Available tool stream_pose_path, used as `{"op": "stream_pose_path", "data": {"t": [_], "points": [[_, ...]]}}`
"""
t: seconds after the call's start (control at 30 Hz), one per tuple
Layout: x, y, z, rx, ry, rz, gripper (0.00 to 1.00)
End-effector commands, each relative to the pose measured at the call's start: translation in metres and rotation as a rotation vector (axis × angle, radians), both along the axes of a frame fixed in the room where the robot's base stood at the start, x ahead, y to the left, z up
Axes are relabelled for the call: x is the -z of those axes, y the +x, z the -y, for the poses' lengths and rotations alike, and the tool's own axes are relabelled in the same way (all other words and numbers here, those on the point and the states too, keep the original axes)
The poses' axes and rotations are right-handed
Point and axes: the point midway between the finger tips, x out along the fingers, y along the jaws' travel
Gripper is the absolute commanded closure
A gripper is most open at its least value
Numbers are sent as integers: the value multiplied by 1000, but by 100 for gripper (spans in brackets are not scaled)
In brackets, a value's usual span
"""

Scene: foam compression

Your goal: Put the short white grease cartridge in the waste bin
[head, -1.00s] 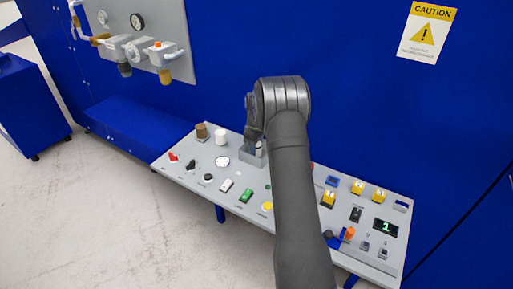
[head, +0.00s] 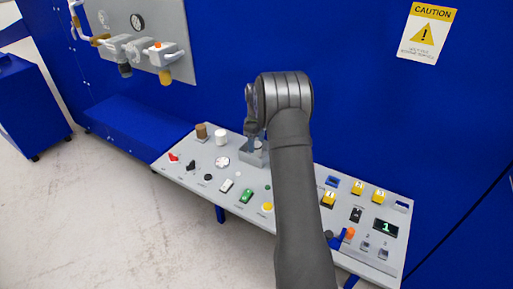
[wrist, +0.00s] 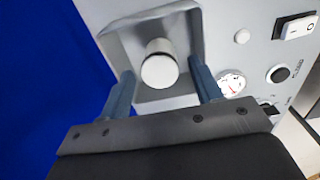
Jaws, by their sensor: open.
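A short white cylinder with a dark band (wrist: 159,66), which looks like the white grease cartridge, stands inside a square grey open box (wrist: 183,99), likely the waste bin. The box also shows in the head view (head: 252,160), partly behind my arm. My gripper (wrist: 163,84) is open, with one blue-grey finger on each side of the cylinder and apart from it. In the head view my gripper (head: 257,135) is just above the box. Another white cylinder (head: 221,136) stands on the panel to the left, beside a brown cylinder (head: 201,131).
The sloping grey panel (head: 185,171) carries a round gauge (head: 222,161), a red switch (head: 174,157), a green button (head: 246,195), yellow blocks (head: 329,198) and a lit display (head: 386,227). A blue wall (head: 350,80) rises behind. My arm hides the panel's middle.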

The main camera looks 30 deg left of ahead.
Motion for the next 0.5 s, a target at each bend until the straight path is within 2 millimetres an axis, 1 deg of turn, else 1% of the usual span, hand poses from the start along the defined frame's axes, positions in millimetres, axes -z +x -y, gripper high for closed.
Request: {"op": "stream_pose_path", "data": {"t": [0.03,0.2,0.33,0.4,0.5], "points": [[-14,1,-1,0,3,4,41],[-50,1,-1,0,3,3,41],[-71,1,-1,0,2,2,41],[-78,1,-1,0,1,2,41],[-84,0,0,0,0,0,41]]}}
